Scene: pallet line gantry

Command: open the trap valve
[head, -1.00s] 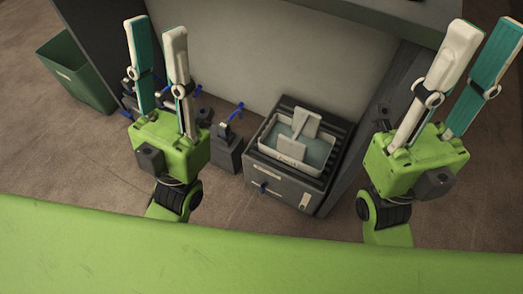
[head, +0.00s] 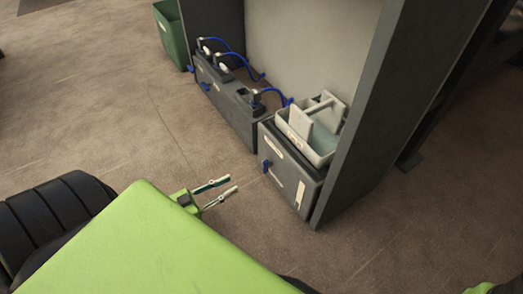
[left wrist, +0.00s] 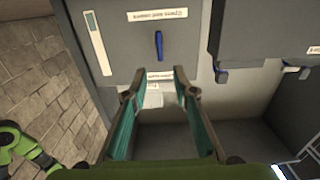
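A small blue valve handle (head: 266,166) sits on the front of the dark grey box at the right of the cabinet. In the left wrist view the blue handle (left wrist: 159,45) stands lengthwise up the picture, between two pale labels on the grey front. My left gripper (head: 233,183) is open and empty, in front of the box and apart from the handle. In the left wrist view its fingertips (left wrist: 160,72) are spread, with the handle beyond the gap between them. My right gripper is not seen; only a bit of green arm shows at the lower right of the head view.
A pale basin (head: 322,148) with upright plates sits on top of the box. A lower grey unit (head: 233,110) with several blue hoses and blue handles stands to its left. A cabinet side wall (head: 368,120) rises at the right. A green bin (head: 171,35) stands farther back. The floor in front is clear.

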